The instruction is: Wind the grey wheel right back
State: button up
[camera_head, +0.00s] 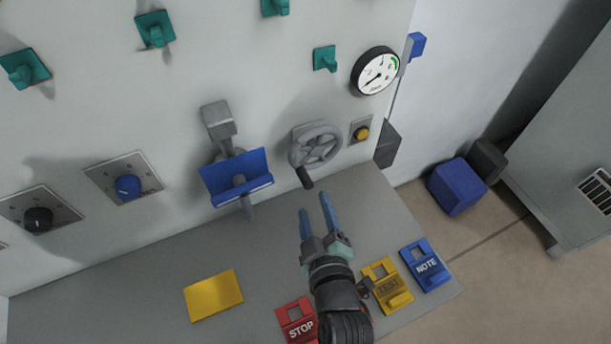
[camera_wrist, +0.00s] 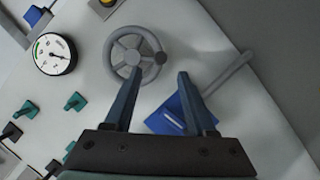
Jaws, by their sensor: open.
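The grey wheel (camera_head: 316,146) is a spoked handwheel on the pale upright panel, with a dark crank handle (camera_head: 304,178) at its lower left in the head view. It also shows in the wrist view (camera_wrist: 126,57), near the top, with its handle end (camera_wrist: 160,58) at the right of the rim. My gripper (camera_head: 316,204) is open and empty, its two blue fingers pointing up towards the wheel. The fingertips are below the handle and apart from it. In the wrist view my fingers (camera_wrist: 154,80) are spread, with the handle end between and beyond them.
A blue tray-like holder on a grey lever (camera_head: 236,178) stands left of the wheel. A yellow button (camera_head: 362,133) and a round gauge (camera_head: 375,71) are to its right. A yellow plate (camera_head: 213,295) and red STOP (camera_head: 297,320), yellow TEST (camera_head: 388,284) and blue NOTE (camera_head: 426,265) tags lie on the shelf.

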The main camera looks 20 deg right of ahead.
aim_at(308, 186)
jog(key=x, duration=0.9)
jog(key=shift+w+p, duration=0.25)
jog(key=shift+p, duration=0.15)
grip_shut()
